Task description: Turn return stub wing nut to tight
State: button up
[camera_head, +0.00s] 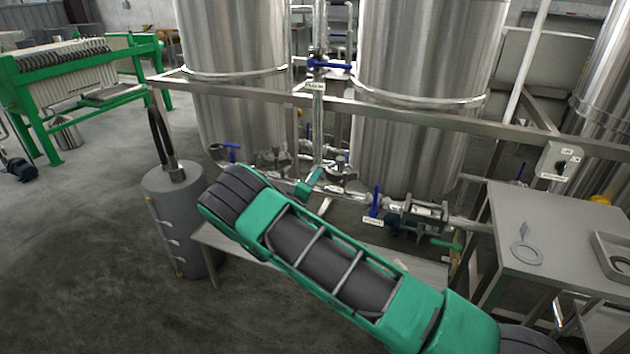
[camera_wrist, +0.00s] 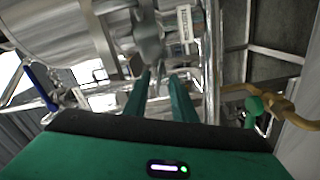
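In the wrist view, my gripper (camera_wrist: 160,76) points into the pipework with its two green fingers apart. I see a gap between the fingertips, with metal fittings behind it. A grey, lobed metal part (camera_wrist: 148,42), which looks like the wing nut on a pipe clamp, is just beyond the fingertips and slightly left of their middle. I cannot tell whether a finger touches it. In the head view, my green arm crosses the front of the low pipework, and the return stub's wing nut cannot be made out there.
Two steel tanks (camera_head: 232,80) stand behind a frame rail (camera_head: 400,113). Blue-handled valves (camera_head: 375,200) and pipes run low in front. A grey cylinder (camera_head: 165,205) stands left of my arm, a grey table (camera_head: 560,235) right. A yellow-brown pipe (camera_wrist: 275,100) is right of my fingers.

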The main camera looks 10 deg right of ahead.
jog(key=shift+w+d, duration=0.35)
jog(key=shift+w, duration=0.15)
grip_shut()
jog(key=m, duration=1.3)
jog(key=shift+a+f+m, duration=0.15)
jog(key=shift+f+m, duration=0.05)
jog(key=shift+m, duration=0.2)
jog(key=shift+s, duration=0.1)
